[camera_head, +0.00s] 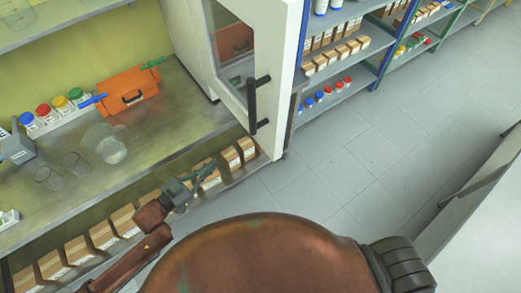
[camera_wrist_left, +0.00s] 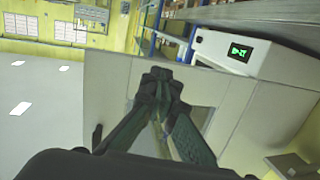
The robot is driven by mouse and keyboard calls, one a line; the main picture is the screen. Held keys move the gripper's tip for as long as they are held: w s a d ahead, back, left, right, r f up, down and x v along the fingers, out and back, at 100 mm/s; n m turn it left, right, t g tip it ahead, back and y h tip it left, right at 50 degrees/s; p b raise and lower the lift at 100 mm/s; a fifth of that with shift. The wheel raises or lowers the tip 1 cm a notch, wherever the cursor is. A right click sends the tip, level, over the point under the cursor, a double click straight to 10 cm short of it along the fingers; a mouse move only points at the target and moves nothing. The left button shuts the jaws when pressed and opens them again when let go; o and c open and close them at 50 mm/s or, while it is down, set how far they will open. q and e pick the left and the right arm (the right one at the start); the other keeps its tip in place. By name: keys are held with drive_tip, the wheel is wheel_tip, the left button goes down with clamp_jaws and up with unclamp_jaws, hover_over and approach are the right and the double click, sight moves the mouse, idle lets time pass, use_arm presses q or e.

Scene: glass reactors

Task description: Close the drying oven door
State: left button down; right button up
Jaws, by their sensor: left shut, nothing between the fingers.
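The white drying oven's door (camera_head: 284,75) stands open in the head view, sticking out past the bench's front edge. It has a glass window (camera_head: 232,45) and a black bar handle (camera_head: 253,105). In the left wrist view the oven body (camera_wrist_left: 222,46) shows a lit green display, and the pale door (camera_wrist_left: 108,85) spans the middle behind the fingers. My left gripper (camera_head: 207,167) is shut and empty, left of the door and in front of the bench. Its closed fingertips (camera_wrist_left: 160,77) show against the door; contact cannot be told. My right gripper is out of view.
The steel bench (camera_head: 190,115) holds an orange case (camera_head: 127,97), glass beakers (camera_head: 104,143) and coloured-cap bottles. Cardboard boxes (camera_head: 102,236) line a shelf below. Blue-framed shelving (camera_head: 340,90) stands right of the door. The grey floor (camera_head: 370,150) is clear.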

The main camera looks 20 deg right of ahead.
use_arm(q)
drive_tip(key=s+d+r+m+g+h, duration=0.2)
drive_tip(key=s+d+r+g, duration=0.15)
drive_tip(key=s+r, duration=0.45)
drive_tip(key=p, duration=0.2)
approach(268, 146)
drive_tip(key=shift+t, duration=0.45)
drive_tip(key=x, duration=0.7)
drive_tip(key=shift+s+f, duration=0.15)
drive_tip(key=shift+s, duration=0.2)
